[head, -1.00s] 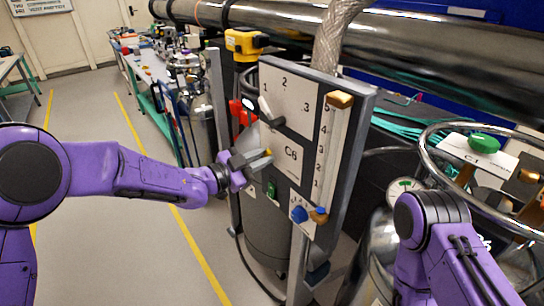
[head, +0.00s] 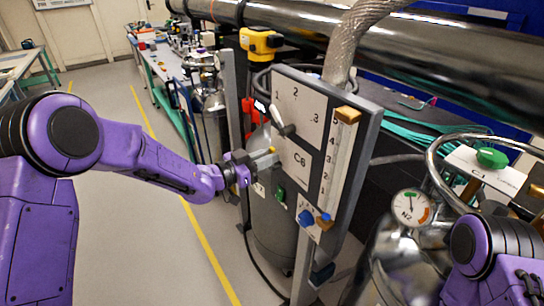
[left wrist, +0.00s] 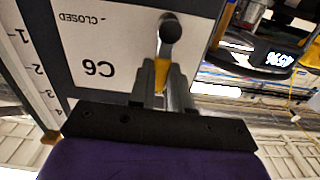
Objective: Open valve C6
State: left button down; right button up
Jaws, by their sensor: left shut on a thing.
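Valve C6 is on an upright grey panel (head: 374,118), beside a white plate (head: 297,160) lettered C6. In the left wrist view the C6 plate (left wrist: 100,50) is upside down and carries a CLOSED mark. A round dark grey knob end (left wrist: 170,28) stands out near the plate's edge there. My left gripper (head: 264,161) is at the plate's left edge. Its fingers (left wrist: 165,82) are shut on the valve's yellow handle (left wrist: 160,70); a yellow tip (head: 271,150) shows above them in the head view. The pivot is partly hidden. My right arm is at lower right; its gripper is out of the picture.
A wooden-topped scale (head: 347,115) and a blue knob (head: 305,218) sit on the panel. A gauge marked N2 (head: 410,207) and a steel ring rail (head: 436,152) stand at right. The left floor is clear.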

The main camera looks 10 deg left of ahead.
pick_arm(q)
jog(key=shift+s+f, duration=0.1)
jog(key=shift+f, duration=0.15)
jog(key=c, duration=1.2)
grip_release()
jog(key=shift+o, duration=0.7)
jog(key=shift+r, duration=0.1)
jog(key=b+v, duration=0.3)
jog(key=v, duration=0.7)
jog(key=shift+a, duration=0.15)
jog(key=shift+s, duration=0.1)
